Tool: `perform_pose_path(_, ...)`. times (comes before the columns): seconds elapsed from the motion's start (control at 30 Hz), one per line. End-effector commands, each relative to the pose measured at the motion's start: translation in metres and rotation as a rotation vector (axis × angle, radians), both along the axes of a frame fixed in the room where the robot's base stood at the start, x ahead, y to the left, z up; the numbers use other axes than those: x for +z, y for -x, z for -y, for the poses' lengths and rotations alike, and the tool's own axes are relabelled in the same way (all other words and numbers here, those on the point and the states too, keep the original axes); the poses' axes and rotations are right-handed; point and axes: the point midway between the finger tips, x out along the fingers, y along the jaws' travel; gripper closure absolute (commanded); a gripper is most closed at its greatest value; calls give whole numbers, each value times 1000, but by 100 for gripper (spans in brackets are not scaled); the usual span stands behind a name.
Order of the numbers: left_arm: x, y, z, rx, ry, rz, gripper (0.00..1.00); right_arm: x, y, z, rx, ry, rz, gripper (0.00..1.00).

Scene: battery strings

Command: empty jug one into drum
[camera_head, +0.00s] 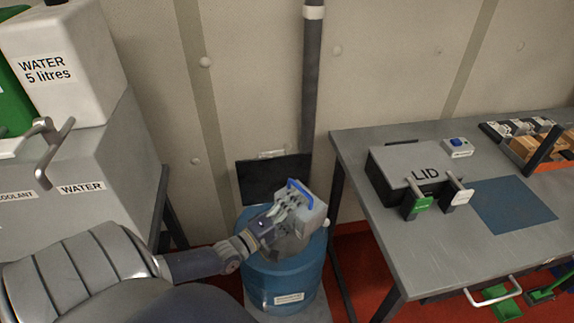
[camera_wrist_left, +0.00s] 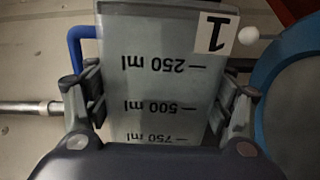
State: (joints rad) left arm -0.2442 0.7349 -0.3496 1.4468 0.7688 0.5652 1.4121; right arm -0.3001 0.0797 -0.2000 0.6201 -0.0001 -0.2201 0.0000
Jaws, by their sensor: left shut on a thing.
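My left gripper (camera_head: 283,207) is shut on a clear grey jug (camera_head: 313,213) with a blue handle. In the left wrist view the jug (camera_wrist_left: 160,85) sits between the two fingers of the gripper (camera_wrist_left: 158,98). It bears a "1" label and ml marks, which read upside down there. In the head view the jug looks tilted, handle uppermost, over the blue drum (camera_head: 288,283). The drum's rim (camera_wrist_left: 262,105) is at the right of the wrist view. The jug's contents and any stream are not clear to see. My right gripper is not in view.
A dark panel (camera_head: 272,178) and a vertical pipe (camera_head: 312,90) stand behind the drum. At right is a grey bench (camera_head: 430,250) with a LID box (camera_head: 405,165). At left a white WATER container (camera_head: 60,60) stands on a grey cabinet (camera_head: 90,165).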

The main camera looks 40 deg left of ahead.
Motion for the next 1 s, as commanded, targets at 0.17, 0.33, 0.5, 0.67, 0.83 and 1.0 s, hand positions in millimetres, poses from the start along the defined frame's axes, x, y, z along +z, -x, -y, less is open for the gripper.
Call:
perform_pose_path(0.17, 1, 0, 0, 0, 0, 2, 64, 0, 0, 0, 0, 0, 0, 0)
perform_pose_path(0.33, 1, 0, 0, 0, 0, 2, 64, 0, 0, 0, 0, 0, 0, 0)
perform_pose_path(0.5, 2, -1, -2, 0, 22, -1, 64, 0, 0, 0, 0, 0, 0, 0)
perform_pose_path(0.67, 5, -1, -5, -1, 75, -11, 64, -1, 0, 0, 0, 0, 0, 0)
perform_pose_path(0.83, 8, -1, -7, -1, 120, -17, 64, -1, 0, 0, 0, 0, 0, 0)
perform_pose_path(1.0, 8, -1, -8, -1, 130, -19, 64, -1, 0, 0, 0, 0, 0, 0)
